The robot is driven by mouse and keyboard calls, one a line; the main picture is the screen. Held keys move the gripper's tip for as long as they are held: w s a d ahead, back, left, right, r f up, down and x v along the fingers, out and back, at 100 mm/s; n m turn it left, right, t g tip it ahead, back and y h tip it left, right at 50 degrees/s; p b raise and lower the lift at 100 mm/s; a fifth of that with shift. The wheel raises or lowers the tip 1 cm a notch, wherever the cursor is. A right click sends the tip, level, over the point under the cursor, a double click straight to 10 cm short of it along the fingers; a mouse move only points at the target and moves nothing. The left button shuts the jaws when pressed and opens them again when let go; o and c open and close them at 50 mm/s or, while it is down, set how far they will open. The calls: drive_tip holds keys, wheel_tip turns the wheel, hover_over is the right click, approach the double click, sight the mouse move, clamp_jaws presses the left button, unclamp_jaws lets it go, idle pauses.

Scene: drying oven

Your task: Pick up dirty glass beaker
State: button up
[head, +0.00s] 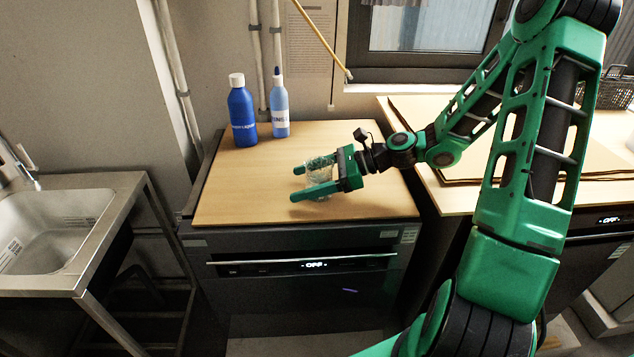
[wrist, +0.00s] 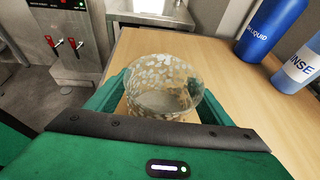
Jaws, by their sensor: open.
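The glass beaker (head: 319,177) is clear with whitish specks and stands upright on the wooden top above the oven. It also shows in the wrist view (wrist: 163,88), seen from above, with pale spots over its wall. My gripper (head: 306,182) is open, with its green fingers on either side of the beaker. In the wrist view the gripper (wrist: 160,95) has the beaker between its fingers. The lower part of the beaker is partly hidden by the near finger, and I cannot tell whether the fingers touch it.
A dark blue bottle (head: 242,112) and a light blue bottle (head: 280,105) stand at the back of the wooden top (head: 240,195). A metal sink (head: 50,235) is at the left. The oven (head: 300,275) below shows "OFF". The top's left front is clear.

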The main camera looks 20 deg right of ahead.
drive_tip(key=c, duration=1.3)
drive_tip(key=shift+d, duration=0.1)
drive_tip(key=shift+r, duration=0.15)
